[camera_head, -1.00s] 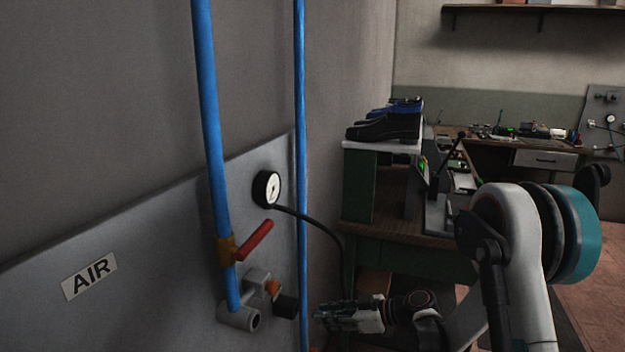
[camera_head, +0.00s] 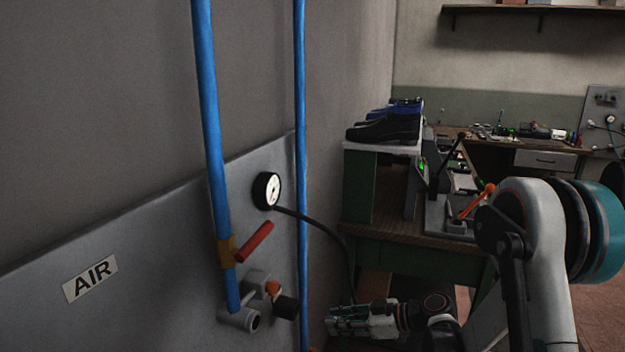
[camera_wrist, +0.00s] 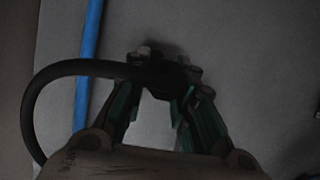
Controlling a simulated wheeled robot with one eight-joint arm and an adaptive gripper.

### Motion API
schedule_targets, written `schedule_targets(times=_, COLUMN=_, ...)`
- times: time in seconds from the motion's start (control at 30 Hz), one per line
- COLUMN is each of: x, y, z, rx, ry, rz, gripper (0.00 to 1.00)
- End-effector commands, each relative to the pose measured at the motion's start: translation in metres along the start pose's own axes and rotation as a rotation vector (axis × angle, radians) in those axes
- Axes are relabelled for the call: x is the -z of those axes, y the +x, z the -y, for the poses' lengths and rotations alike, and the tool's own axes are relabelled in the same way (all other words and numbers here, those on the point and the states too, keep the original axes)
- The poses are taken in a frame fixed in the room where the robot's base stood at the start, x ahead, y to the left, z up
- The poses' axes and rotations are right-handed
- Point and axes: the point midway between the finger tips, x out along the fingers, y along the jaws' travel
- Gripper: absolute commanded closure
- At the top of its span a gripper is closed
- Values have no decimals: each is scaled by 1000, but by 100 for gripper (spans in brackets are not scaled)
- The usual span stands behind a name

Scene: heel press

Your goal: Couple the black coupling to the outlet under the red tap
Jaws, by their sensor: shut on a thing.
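The red tap (camera_head: 256,242) sits on the blue pipe beside the wall panel. Below it a grey fitting (camera_head: 237,318) with a dark round opening faces right and forward. My gripper (camera_head: 333,321) is at the right of the fitting, clearly apart from it. In the wrist view my gripper (camera_wrist: 160,82) is shut around the dark end of a black hose (camera_wrist: 50,92), which loops out to the left. The black coupling (camera_wrist: 178,76) at that end is dark and partly hidden by the fingers; its exact outline is hard to tell.
A grey block with an orange knob (camera_head: 273,288) and a black cylinder (camera_head: 286,307) sits beside the fitting. A pressure gauge (camera_head: 267,191) is above, its hose running down behind my gripper. A second blue pipe (camera_head: 301,180) stands between fitting and gripper in the picture. A bench is behind.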

Motion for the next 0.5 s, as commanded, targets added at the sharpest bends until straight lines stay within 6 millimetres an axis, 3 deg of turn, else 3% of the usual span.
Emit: schedule_targets(times=0.5, x=23, y=-10, z=30, rx=0, ry=0, rz=0, gripper=100)
